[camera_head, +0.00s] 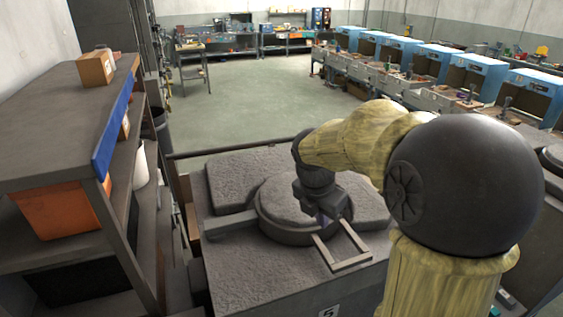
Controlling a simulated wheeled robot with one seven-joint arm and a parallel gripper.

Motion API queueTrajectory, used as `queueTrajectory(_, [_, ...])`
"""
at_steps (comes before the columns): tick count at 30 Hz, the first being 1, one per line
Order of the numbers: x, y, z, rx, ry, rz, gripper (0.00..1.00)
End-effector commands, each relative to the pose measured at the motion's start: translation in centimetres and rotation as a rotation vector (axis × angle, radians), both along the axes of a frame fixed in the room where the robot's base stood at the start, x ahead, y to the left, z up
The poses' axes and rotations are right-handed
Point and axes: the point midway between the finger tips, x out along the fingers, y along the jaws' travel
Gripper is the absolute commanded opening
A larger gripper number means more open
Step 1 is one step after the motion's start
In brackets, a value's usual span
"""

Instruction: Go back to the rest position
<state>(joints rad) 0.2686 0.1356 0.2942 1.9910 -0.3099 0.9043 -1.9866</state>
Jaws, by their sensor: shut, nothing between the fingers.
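My arm, with yellowish covers and a large dark round joint, reaches in from the right. My dark gripper (323,219) points down over the front right part of a round grey lid or plate (280,207) on a grey block-like station. The gripper is shut and holds nothing that I can see. Its fingertips are small and dark here, and I cannot tell whether they touch the surface below. A light metal U-shaped frame (345,262) lies just in front of the fingertips, on the station's top.
A shelf rack (40,150) stands close on the left, with a cardboard box (97,68) on top and an orange bin (57,211) below. Blue-hooded benches (480,80) line the right. The floor (245,105) behind the station is open.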

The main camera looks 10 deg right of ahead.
Motion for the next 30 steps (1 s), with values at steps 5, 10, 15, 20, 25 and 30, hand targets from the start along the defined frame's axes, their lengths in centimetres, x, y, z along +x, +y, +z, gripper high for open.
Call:
queueTrajectory(5, [-0.5,0.5,-1.6,0.028,-0.02,-0.094,0.0])
queueTrajectory(10, [-1.9,1.4,-5.0,0.103,-0.074,-0.36,0.0])
queueTrajectory(15, [-3.7,2.3,-8.7,0.193,-0.131,-0.693,0.0])
queueTrajectory(20, [-5.4,2.9,-11.9,0.274,-0.175,-1.014,0.0])
queueTrajectory(25, [-7.3,3.4,-15.2,0.359,-0.213,-1.365,0.0])
queueTrajectory(30, [-9.3,3.9,-18.4,0.436,-0.243,-1.719,0.0])
